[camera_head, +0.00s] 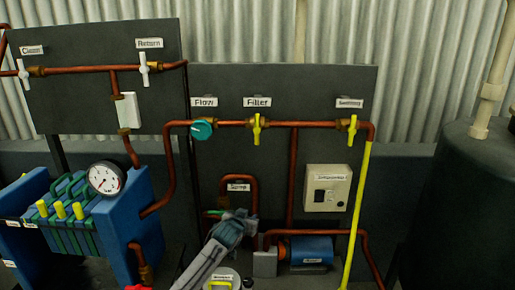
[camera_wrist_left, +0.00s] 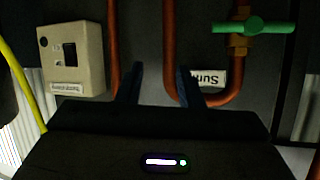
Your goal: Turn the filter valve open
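The filter valve (camera_head: 257,129) is a yellow handle on a brass fitting in the horizontal copper pipe, below the "Filter" label (camera_head: 257,102). Its handle stands upright, across the pipe. My left gripper (camera_head: 244,214) is below it in the head view, in front of the dark panel near the "Sump" label (camera_head: 238,187), and does not touch the valve. In the left wrist view its two dark fingers (camera_wrist_left: 158,82) are apart with nothing between them. The filter valve does not show in the left wrist view.
A teal flow knob (camera_head: 202,129) is left of the filter valve, a yellow settling valve (camera_head: 352,127) right. A switch box (camera_head: 327,188), a blue pump (camera_head: 311,251) and a green-handled valve (camera_wrist_left: 252,25) are lower. A filter press (camera_head: 70,212) stands left, a dark tank (camera_head: 465,205) right.

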